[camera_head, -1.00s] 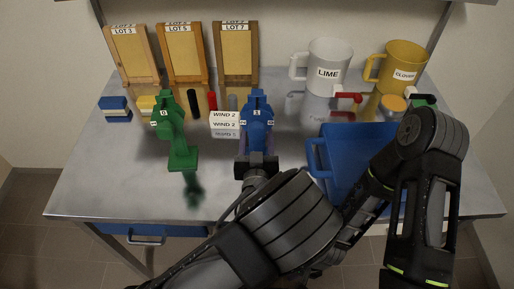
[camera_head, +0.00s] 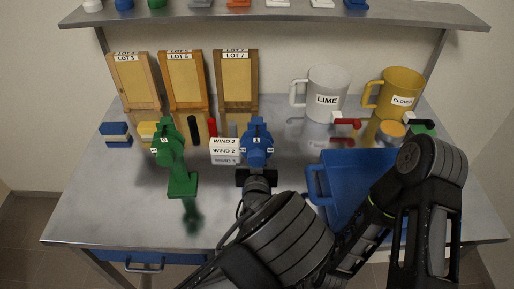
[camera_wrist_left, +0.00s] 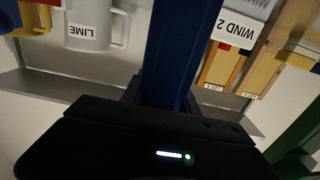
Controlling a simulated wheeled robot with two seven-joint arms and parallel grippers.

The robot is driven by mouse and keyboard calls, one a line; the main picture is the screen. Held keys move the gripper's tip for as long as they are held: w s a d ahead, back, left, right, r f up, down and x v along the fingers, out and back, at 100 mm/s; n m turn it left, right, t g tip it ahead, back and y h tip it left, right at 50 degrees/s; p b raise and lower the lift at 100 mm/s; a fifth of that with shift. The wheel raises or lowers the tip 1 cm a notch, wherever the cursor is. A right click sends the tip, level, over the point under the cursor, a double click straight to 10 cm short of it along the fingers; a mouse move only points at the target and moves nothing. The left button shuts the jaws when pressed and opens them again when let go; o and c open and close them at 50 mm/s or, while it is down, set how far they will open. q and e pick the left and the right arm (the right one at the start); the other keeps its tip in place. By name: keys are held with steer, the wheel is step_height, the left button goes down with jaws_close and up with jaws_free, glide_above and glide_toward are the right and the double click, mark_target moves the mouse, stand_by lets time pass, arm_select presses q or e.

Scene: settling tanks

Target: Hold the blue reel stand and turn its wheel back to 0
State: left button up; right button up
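The blue reel stand (camera_head: 257,141) stands upright mid-table, with small white number labels on its head; the front one looks like a 1. My left gripper (camera_head: 257,176) is at its lower post, with a dark finger on each side. In the left wrist view the blue post (camera_wrist_left: 183,50) runs between the fingers, which look closed on it. The foot of the stand is hidden by the gripper. My right arm is bent at the right, over the blue tray; its gripper does not show.
A green reel stand (camera_head: 178,165) stands to the left. White WIND cards (camera_head: 224,151) sit between the stands. A blue tray (camera_head: 350,165) lies right. LIME (camera_head: 325,85) and CLOVER (camera_head: 398,88) jugs and several LOT boards (camera_head: 183,80) stand behind. The front left table is clear.

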arm_select(q)
jaws_close()
stand_by(0.6)
steer(key=shift+o, duration=2.2)
jaws_free()
steer(key=s, duration=1.2)
